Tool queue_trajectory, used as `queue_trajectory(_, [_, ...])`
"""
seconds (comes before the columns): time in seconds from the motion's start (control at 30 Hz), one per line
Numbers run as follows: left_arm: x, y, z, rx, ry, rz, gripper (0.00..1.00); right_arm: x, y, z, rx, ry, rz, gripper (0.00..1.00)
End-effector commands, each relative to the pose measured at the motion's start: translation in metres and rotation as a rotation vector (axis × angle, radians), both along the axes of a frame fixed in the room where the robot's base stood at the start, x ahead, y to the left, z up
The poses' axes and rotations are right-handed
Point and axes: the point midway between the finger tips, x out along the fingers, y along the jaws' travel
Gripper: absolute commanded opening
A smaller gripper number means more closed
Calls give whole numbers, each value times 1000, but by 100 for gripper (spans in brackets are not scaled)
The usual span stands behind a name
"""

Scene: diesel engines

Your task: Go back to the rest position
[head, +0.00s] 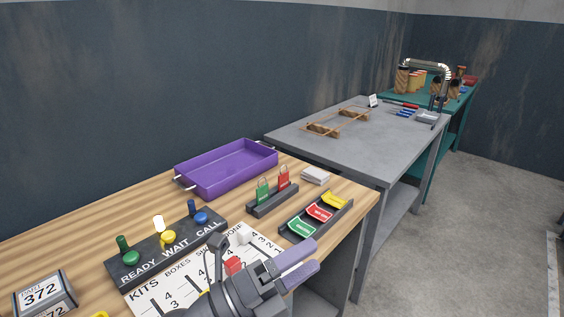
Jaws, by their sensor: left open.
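My left gripper (312,257) reaches in from the bottom of the head view, with its two grey-purple fingers pointing right. It is open, with nothing seen between the fingers. It hangs over the front edge of the wooden table (50,237), beside the white KITS board (160,298), and its wrist hides part of that board. My right gripper is not in view.
A tray of green, red and yellow cards (318,214) lies just beyond the gripper. A black READY WAIT CALL panel (168,255), a rack with small padlock-like tags (272,200) and a purple bin (228,170) stand behind. A grey table (340,150) is beyond; open floor (470,230) lies right.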

Motion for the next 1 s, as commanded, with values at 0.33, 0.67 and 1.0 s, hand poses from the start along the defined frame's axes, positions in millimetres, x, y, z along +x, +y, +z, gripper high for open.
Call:
queue_trajectory(0.33, [-29,162,-155,-847,1328,1093,76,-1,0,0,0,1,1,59])
queue_trajectory(0.67, [-173,163,-236,-783,2084,1503,76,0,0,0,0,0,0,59])
queue_trajectory(1.0, [-181,165,-380,-705,2117,1560,76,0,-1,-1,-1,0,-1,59])
